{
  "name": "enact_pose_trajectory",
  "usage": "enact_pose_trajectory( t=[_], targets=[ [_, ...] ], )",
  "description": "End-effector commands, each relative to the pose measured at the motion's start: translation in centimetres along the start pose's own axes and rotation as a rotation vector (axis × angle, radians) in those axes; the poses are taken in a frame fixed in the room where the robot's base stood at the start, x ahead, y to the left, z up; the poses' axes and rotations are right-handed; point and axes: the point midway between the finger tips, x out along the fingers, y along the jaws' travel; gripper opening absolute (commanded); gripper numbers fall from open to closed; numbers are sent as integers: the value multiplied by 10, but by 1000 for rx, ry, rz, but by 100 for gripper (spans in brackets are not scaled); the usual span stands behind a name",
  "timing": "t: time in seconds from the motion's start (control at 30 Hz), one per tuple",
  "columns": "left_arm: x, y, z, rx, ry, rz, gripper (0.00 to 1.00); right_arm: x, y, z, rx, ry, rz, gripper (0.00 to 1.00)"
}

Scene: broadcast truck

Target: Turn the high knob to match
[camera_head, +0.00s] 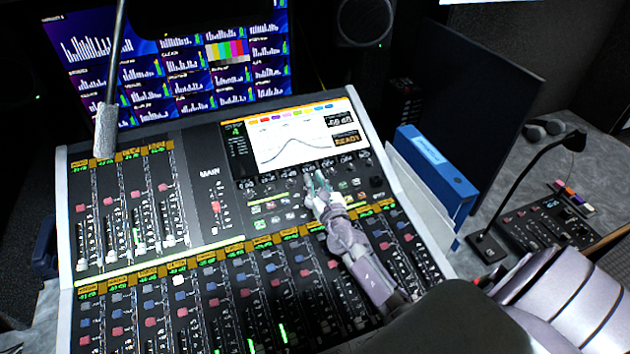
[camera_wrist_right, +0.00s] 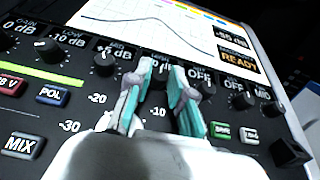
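My right gripper (camera_head: 318,186) is at the knob row under the mixing console's screen. In the right wrist view its two teal-tipped fingers (camera_wrist_right: 161,72) are parted, one on each side of a dark knob (camera_wrist_right: 159,78). The console screen (camera_head: 293,138) shows a curve with one hump and a box reading READY (camera_head: 347,141). My left gripper is not in view.
More knobs, one of them labelled LOW (camera_wrist_right: 47,49), line the row beside the fingers. Coloured buttons and faders (camera_head: 215,208) cover the console. A blue binder (camera_head: 432,165) stands at its right edge.

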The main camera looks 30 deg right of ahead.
Motion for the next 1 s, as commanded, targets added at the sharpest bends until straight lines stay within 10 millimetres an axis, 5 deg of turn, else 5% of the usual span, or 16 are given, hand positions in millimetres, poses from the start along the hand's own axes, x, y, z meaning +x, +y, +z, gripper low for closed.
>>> enact_pose_trajectory(
  t=[0.37,1.0],
  targets=[
    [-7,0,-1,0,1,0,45,0,2,2,21,1,-39,0],
    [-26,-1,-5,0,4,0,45,1,9,-1,173,3,-397,0]
  ],
)
